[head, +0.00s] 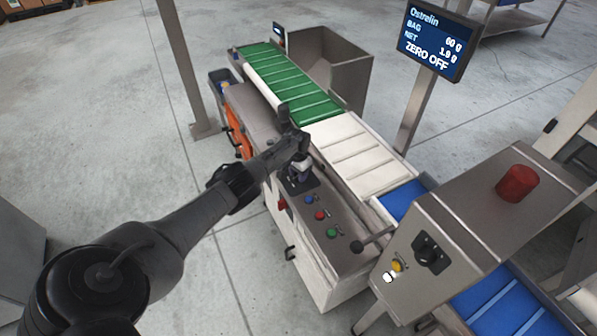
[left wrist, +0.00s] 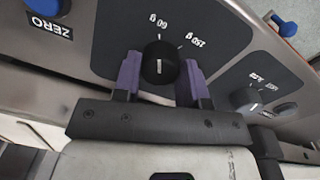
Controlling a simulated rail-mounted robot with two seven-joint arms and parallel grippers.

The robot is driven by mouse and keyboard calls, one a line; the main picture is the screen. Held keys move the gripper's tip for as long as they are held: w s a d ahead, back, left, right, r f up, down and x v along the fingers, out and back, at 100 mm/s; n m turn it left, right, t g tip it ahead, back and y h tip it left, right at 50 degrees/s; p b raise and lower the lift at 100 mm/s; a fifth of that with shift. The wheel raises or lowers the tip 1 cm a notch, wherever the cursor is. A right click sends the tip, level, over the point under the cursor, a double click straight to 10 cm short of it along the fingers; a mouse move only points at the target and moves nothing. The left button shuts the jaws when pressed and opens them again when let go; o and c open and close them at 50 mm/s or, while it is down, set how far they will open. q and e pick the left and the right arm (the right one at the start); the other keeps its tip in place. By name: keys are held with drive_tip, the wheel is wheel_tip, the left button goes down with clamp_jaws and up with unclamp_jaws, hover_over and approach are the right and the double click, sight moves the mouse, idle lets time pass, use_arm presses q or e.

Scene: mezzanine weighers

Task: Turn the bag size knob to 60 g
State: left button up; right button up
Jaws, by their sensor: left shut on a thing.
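The bag size knob (left wrist: 160,64) is a round black knob with a white line on a dark plate. The labels 60 g (left wrist: 158,21) and what looks like 150 g (left wrist: 191,40) stand beside it. The white line runs roughly towards the 60 g label. My left gripper (head: 300,168) is at the machine's control panel; in the left wrist view its purple fingers (left wrist: 160,78) are shut on the knob, one on each side. In the head view the gripper hides the knob. The display (head: 436,40) reads BAG 60 g, NET 1.9 g, ZERO OFF. My right gripper is not in view.
A second black knob (left wrist: 246,101) is to the right in the left wrist view, and a blue ZERO button (left wrist: 45,6) is at top left. Blue, red and green buttons (head: 320,215) lie along the panel. A green conveyor (head: 290,85) runs behind it. A metal box with a red button (head: 517,183) stands right.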

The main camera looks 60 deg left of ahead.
use_arm(q)
drive_tip(key=shift+n, duration=0.3)
idle(0.4)
drive_tip(key=o, duration=0.9)
drive_tip(key=r+p, duration=0.2)
drive_tip(key=r, duration=0.2)
drive_tip(key=r+p, duration=0.2)
drive_tip(key=r, duration=0.3)
drive_tip(key=r+p, duration=0.2)
drive_tip(key=r, duration=0.3)
drive_tip(key=shift+s+a, duration=0.1)
drive_tip(key=shift+a, duration=0.2)
drive_tip(key=shift+f, duration=0.1)
